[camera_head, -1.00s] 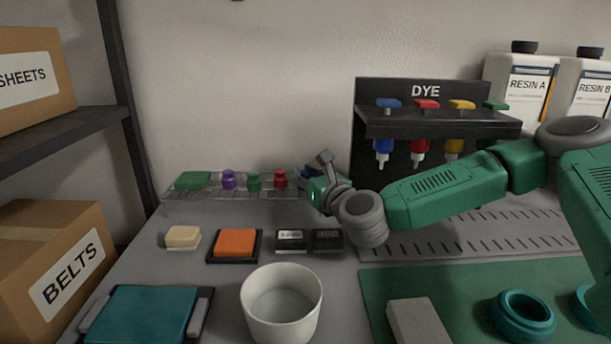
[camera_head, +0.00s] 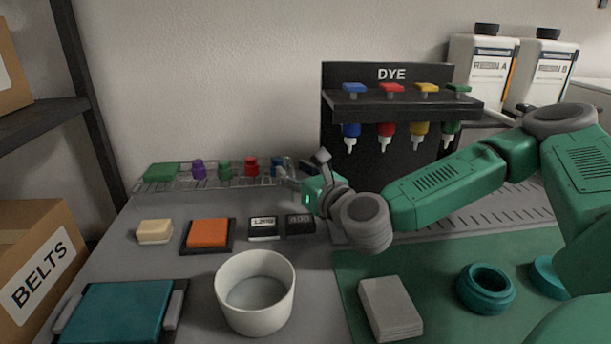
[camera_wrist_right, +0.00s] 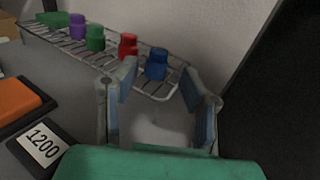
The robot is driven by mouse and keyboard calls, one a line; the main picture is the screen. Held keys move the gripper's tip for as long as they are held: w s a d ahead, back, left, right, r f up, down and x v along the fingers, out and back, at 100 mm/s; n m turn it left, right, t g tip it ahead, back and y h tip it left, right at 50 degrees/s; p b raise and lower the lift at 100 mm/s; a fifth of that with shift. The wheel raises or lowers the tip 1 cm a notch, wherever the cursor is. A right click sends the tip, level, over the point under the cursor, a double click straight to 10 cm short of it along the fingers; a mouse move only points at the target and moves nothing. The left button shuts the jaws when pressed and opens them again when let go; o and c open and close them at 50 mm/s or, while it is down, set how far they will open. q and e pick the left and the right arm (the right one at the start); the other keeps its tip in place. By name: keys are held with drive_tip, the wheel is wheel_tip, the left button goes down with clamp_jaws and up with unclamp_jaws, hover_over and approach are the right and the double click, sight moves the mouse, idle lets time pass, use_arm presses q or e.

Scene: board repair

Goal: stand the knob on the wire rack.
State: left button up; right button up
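The wire rack (camera_head: 146,186) stands at the back of the bench against the wall; it also shows in the right wrist view (camera_wrist_right: 64,45). A blue knob (camera_wrist_right: 157,65) stands upright on its right end, and shows partly behind the gripper in the head view (camera_head: 277,163). Red (camera_head: 251,166), green (camera_head: 224,169) and purple (camera_head: 198,170) knobs stand in a row left of it. My right gripper (camera_head: 287,173) is open; in the right wrist view its fingers (camera_wrist_right: 160,78) are spread on either side of the blue knob, apparently not touching it. My left gripper is not in view.
A green block (camera_head: 161,172) lies on the rack's left end. The black dye stand (camera_head: 345,180) is just right of the rack. Abrasive blocks (camera_head: 263,228), an orange pad (camera_head: 208,233) and a white bowl (camera_head: 255,308) sit in front.

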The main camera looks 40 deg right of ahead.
drive_tip(key=s, duration=0.4)
drive_tip(key=shift+d+f, duration=0.1)
drive_tip(key=shift+s+a, duration=0.3)
drive_tip(key=shift+s, duration=0.1)
drive_tip(key=shift+d, duration=0.15)
